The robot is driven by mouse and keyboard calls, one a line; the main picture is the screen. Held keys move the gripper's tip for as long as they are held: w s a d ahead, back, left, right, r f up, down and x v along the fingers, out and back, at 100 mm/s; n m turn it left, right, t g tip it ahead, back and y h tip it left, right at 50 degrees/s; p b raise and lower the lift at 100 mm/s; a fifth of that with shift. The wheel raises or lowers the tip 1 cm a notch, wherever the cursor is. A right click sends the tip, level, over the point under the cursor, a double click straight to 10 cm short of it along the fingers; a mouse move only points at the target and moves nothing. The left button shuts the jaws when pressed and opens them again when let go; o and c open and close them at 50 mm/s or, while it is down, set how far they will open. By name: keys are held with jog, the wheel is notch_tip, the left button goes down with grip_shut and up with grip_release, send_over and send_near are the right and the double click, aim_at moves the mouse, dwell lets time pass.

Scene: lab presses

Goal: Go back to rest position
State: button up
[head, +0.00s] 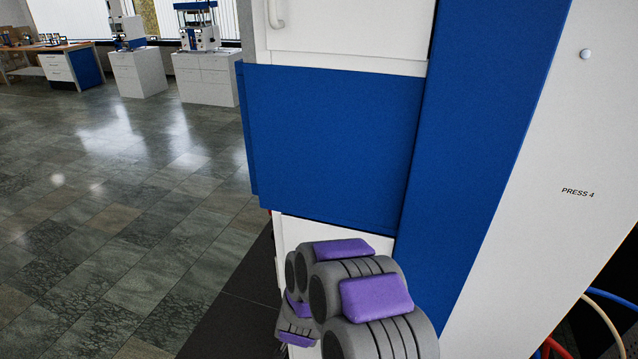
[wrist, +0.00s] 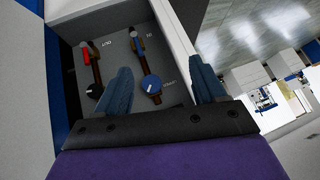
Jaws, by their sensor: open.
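My gripper (wrist: 158,92) shows in the wrist view with its two blue-grey fingers spread apart and nothing between them. Beyond the fingers is a recessed grey control panel (wrist: 112,62) with a red-handled lever (wrist: 86,55), a second lever with a blue handle (wrist: 137,44), and a round blue knob (wrist: 151,84). The fingers appear in front of the panel; I cannot tell whether they touch it. In the head view my folded grey and purple arm is at the bottom centre, and the gripper is hidden there.
A large white and blue press (head: 330,140), its side marked "PRESS 4", stands close in front. Coloured hoses (head: 600,325) are at lower right. Open tiled floor (head: 120,210) lies to the left. White cabinets (head: 205,85) with machines and a wooden bench (head: 50,48) stand at the back left.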

jog(key=s+d+r+n+g+y, duration=0.1)
jog(key=s+d+r+g, duration=0.1)
jog(key=s+r, duration=0.45)
jog(key=s+d+r+n+g+y, duration=0.15)
jog(key=s+r, duration=0.25)
jog(key=r, duration=0.6)
jog(key=s+d+r+g+h, duration=0.1)
jog(key=s+d+r, duration=0.3)
jog(key=s, duration=0.5)
jog(key=s+d+r+g+h, duration=0.1)
jog(key=s+d+r+g, duration=0.2)
jog(key=s+d, duration=0.4)
jog(key=s+d+r+g+h, duration=0.1)
jog(key=s+d+r, duration=0.4)
jog(key=s, duration=0.7)
jog(key=shift+d+r+n+g, duration=0.35)
jog(key=shift+d+g, duration=0.1)
jog(key=shift+d, duration=0.2)
jog(key=shift+s+h, duration=0.1)
jog(key=shift+h, duration=0.15)
